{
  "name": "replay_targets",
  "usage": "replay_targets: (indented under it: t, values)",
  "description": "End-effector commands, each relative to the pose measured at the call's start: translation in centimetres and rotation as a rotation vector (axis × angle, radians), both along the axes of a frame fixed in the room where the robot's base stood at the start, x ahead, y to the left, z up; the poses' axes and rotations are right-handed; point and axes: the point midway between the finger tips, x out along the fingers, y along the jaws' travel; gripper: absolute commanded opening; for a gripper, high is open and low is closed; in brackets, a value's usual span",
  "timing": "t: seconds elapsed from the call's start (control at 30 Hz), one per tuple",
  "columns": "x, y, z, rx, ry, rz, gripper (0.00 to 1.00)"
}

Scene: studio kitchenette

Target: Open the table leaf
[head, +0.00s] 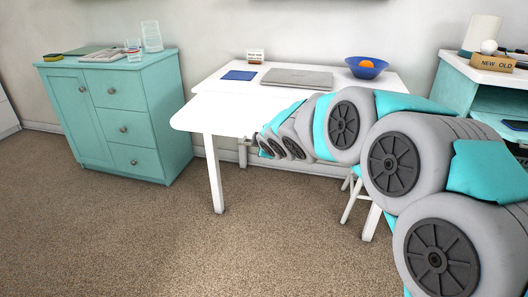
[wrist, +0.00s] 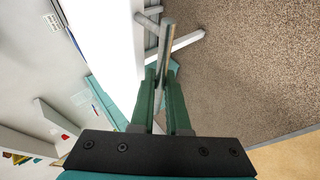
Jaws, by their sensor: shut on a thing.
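The white table (head: 345,80) stands against the wall. Its front leaf (head: 215,112), with a rounded corner, reaches out toward me and looks about level with the top; I cannot tell any slight tilt. My arm covers the leaf's right part in the head view. In the wrist view my gripper (wrist: 163,82) has its two green fingers shut on a grey metal bar (wrist: 167,38), beside the white table edge (wrist: 118,45). My gripper is hidden behind my arm in the head view. Where the bar is fixed is unclear.
A closed laptop (head: 297,77), a blue book (head: 239,75), a small sign (head: 255,56) and a blue bowl with an orange (head: 367,68) are on the table. A teal cabinet (head: 125,120) stands left, a teal shelf unit (head: 455,95) right. The front-left carpet (head: 130,235) is clear.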

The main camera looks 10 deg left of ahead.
Motion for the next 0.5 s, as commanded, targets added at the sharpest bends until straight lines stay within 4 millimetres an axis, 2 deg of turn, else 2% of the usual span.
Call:
replay_targets:
  t: [0.23, 0.5]
  values:
    - [0.1, 0.3, 1.6, 0.005, 0.041, 0.001, 0.0]
    - [0.1, 0.4, 2.2, 0.001, 0.064, 0.001, 0.0]
